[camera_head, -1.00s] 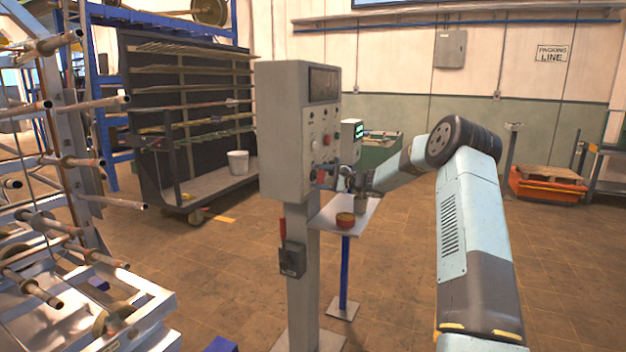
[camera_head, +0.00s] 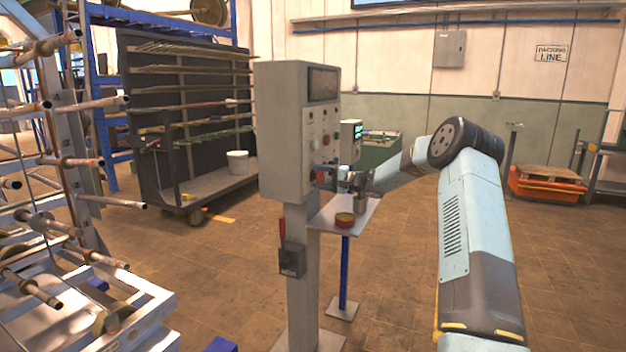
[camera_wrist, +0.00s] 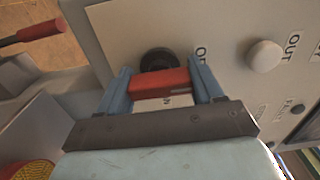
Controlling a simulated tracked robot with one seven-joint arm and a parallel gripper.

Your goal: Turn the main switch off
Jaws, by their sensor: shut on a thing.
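The main switch is a red handle (camera_wrist: 161,83) on a round black base (camera_wrist: 158,58), set in the light grey panel face (camera_wrist: 120,28). My gripper (camera_wrist: 162,88) has a blue finger on each side of the red handle and is shut on it. Lettering beside the switch is partly hidden by a finger. In the head view, my gripper (camera_head: 345,178) is at the lower part of the control cabinet (camera_head: 282,130), where the switch is too small to make out clearly.
A white knob (camera_wrist: 264,56) marked OUT and a smaller dark button (camera_wrist: 268,112) are on the same panel. A small shelf (camera_head: 325,217) below the cabinet holds a red and yellow round thing (camera_head: 345,219). A red lever (camera_head: 282,229) is on the cabinet's post.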

